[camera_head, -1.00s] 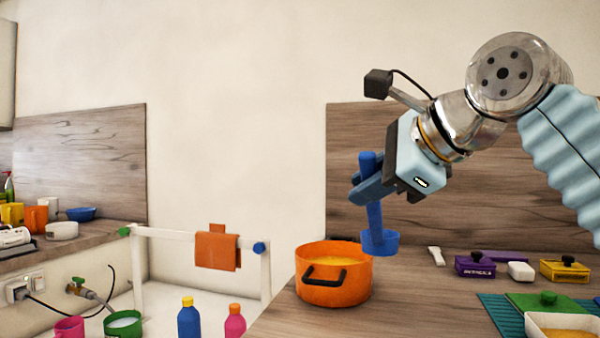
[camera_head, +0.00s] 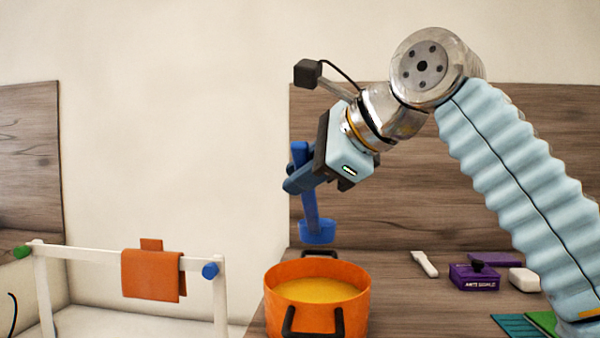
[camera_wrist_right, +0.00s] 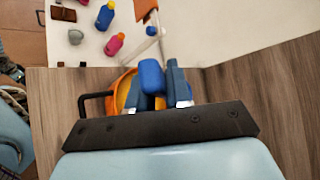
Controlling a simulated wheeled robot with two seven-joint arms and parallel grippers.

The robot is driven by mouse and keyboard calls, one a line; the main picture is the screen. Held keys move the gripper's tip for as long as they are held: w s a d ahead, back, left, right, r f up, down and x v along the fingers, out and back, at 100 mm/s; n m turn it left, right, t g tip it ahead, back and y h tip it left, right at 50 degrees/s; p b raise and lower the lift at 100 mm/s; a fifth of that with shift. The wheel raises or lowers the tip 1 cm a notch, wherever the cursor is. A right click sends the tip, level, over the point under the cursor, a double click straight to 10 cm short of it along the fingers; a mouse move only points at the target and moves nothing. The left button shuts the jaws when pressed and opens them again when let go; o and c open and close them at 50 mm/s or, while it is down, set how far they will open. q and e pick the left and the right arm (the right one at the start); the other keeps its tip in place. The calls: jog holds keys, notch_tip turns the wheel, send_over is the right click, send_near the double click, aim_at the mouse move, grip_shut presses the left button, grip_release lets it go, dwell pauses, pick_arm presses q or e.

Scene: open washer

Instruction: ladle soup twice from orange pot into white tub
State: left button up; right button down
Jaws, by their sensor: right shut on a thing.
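The orange pot (camera_head: 350,303) stands on the wooden counter and holds yellow soup (camera_head: 318,290). Its black handles show at front and back. My right gripper (camera_head: 302,180) is shut on the handle of a blue ladle (camera_head: 311,210), which hangs upright with its bowl above the pot's far rim, apart from the soup. What the bowl holds cannot be seen. In the right wrist view the ladle's handle end (camera_wrist_right: 152,77) sits between the fingers, with part of the orange pot (camera_wrist_right: 121,91) behind it. The white tub is not visible in the head view now. My left gripper is not in view.
On the counter to the right are a white utensil (camera_head: 425,263), a purple box (camera_head: 474,277), a white block (camera_head: 524,279) and a teal mat (camera_head: 517,326). A white rail with an orange cloth (camera_head: 151,273) stands at left. Bottles (camera_wrist_right: 114,44) show in the wrist view.

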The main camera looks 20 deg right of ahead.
jog(key=shift+s+d+r, duration=0.1)
jog(key=shift+s, duration=0.1)
jog(key=shift+f+b, duration=0.35)
jog(key=shift+f, duration=0.05)
pick_arm(q)
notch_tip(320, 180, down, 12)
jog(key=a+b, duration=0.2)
jog(key=b, duration=0.9)
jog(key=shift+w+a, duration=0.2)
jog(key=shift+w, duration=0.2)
pick_arm(e)
notch_tip(320, 180, down, 13)
jog(key=shift+f, duration=0.2)
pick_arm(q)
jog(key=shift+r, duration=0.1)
